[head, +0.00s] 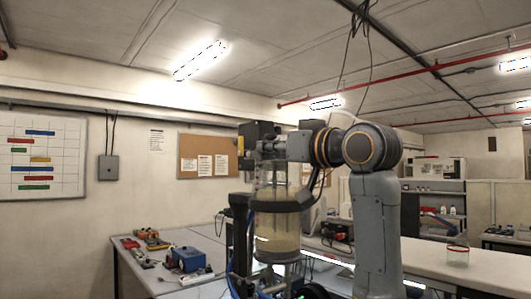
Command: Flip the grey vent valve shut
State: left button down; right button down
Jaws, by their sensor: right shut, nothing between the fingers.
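A clear upright cylinder (277,244) with pale yellowish contents stands at the centre, with a dark collar around its middle. My right arm comes in from the right, and my right gripper (264,149) is at the top of the cylinder, pointing left. Its fingers are shut with nothing held between them. They are close to the dark block (246,131) at the cylinder's head; I cannot tell whether they touch. I cannot make out the grey vent valve; the gripper covers part of the cylinder's top. My left gripper is not in view.
A workbench (133,264) at the left holds a blue box (186,258) and several small tools. Blue tubing and dark equipment surround the cylinder's base.

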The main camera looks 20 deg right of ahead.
jog(key=f+t+y+b, duration=0.1)
jog(key=t+b, duration=0.1)
jog(key=b, duration=0.1)
jog(key=w+f+t+y+b, duration=0.1)
jog(key=f+t+b, duration=0.1)
jog(key=t+b, duration=0.1)
jog(key=f+t+y+b, duration=0.1)
jog(key=f+t+b, duration=0.1)
jog(key=t+b, duration=0.1)
jog(key=shift+w+a+f+b, duration=0.25)
jog(key=shift+w+b, duration=0.05)
jog(key=shift+b, duration=0.3)
jog(key=shift+r, duration=0.1)
